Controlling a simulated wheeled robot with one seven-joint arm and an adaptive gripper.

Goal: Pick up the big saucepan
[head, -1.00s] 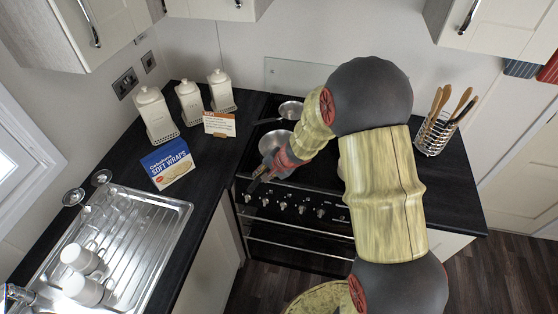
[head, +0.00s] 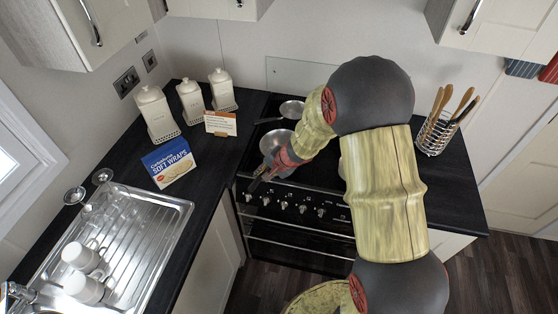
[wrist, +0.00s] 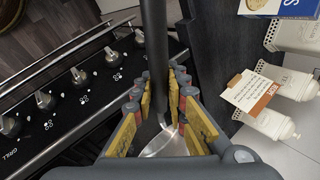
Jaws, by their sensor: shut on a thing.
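The big saucepan (head: 274,142) is a steel pan on the left front of the black hob, partly hidden behind my gripper in the head view. Part of its shiny body shows at the bottom of the wrist view (wrist: 163,146). My gripper (head: 262,172) is at the front of the pan. In the wrist view my gripper (wrist: 163,92) has its yellow-padded fingers on either side of the long dark handle (wrist: 153,40) and is shut on it. A smaller pan (head: 291,109) sits behind on the hob.
The oven front with several knobs (head: 283,206) is close below my gripper. White canisters (head: 156,113), a small card (head: 220,123) and a blue wraps box (head: 168,163) stand on the left counter. A utensil rack (head: 436,133) stands right of the hob.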

